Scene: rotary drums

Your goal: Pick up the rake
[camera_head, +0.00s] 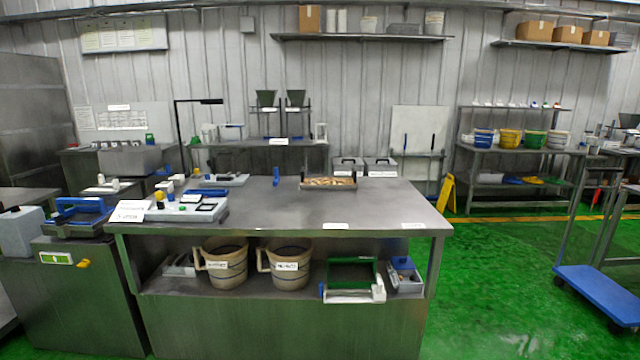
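I cannot clearly make out a rake. Two thin long-handled tools stand upright at a rack by the back wall, a left one (405,143) and a right one (432,144); their lower ends are too small to tell. A small blue object (276,176) stands on the steel table (370,208), its kind unclear. A shallow tray (328,183) with brownish pieces sits at the table's back edge. Neither of my grippers shows in the head view.
Two buckets, a left one (226,264) and a right one (290,265), and a green-framed box (352,280) sit on the table's lower shelf. A control box (187,207) is on the tabletop's left. A blue cart (600,293) stands right; green floor (500,270) between is clear.

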